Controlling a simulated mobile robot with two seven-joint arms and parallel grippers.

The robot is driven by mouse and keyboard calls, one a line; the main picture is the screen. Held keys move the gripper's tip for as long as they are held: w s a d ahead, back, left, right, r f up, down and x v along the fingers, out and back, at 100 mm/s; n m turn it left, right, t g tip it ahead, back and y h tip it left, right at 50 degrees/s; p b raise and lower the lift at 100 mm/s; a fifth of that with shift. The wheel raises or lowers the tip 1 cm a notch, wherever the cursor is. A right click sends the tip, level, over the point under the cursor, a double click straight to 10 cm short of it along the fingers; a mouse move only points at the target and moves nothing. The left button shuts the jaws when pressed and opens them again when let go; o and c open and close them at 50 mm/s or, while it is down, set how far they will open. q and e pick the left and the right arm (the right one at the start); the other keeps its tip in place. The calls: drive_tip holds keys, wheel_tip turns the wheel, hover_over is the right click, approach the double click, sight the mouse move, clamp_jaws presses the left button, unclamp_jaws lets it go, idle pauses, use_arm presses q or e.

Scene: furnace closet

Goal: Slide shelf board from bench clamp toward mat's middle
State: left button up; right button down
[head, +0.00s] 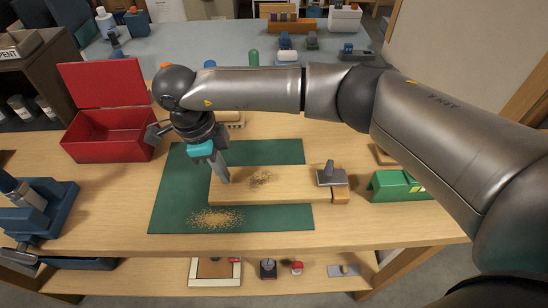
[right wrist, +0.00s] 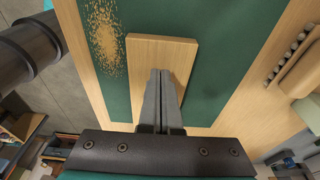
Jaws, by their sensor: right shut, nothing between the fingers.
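The shelf board (head: 285,187) is a flat wooden plank lying on the green mat (head: 175,185), with its right end by the bench clamp (head: 332,178). The clamp is a grey metal piece at the mat's right edge. My right gripper (head: 224,180) points down at the board's left end, its fingers shut and empty. In the right wrist view the closed fingers (right wrist: 161,75) overlap the board (right wrist: 163,50); I cannot tell whether they touch it. My left gripper is not in view.
Sawdust lies on the mat (head: 215,218) and on the board. My right arm crosses above the bench.

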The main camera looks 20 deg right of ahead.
sight(283, 184)
drive_tip(key=shift+d, duration=0.1)
drive_tip(key=d, duration=0.1)
drive_tip(key=s+d, duration=0.1)
drive_tip(key=d, duration=0.1)
drive_tip(key=d+p, duration=0.1)
drive_tip(key=d, duration=0.1)
drive_tip(key=shift+s+d+r, duration=0.1)
drive_tip(key=shift+s+d, duration=0.05)
drive_tip(key=shift+s, duration=0.25)
drive_tip(key=d, duration=0.2)
drive_tip(key=s+d, duration=0.1)
drive_tip(key=d, duration=0.3)
drive_tip(key=shift+s+p, duration=0.3)
drive_tip(key=shift+s, duration=0.05)
drive_tip(key=shift+f, duration=0.6)
drive_tip(key=shift+f+b, duration=0.25)
drive_tip(key=shift+b, duration=0.2)
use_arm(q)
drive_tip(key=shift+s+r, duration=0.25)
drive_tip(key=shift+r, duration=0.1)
use_arm(e)
drive_tip(key=shift+s, duration=0.1)
drive_tip(key=shift+f, duration=0.1)
drive_tip(key=shift+s, duration=0.1)
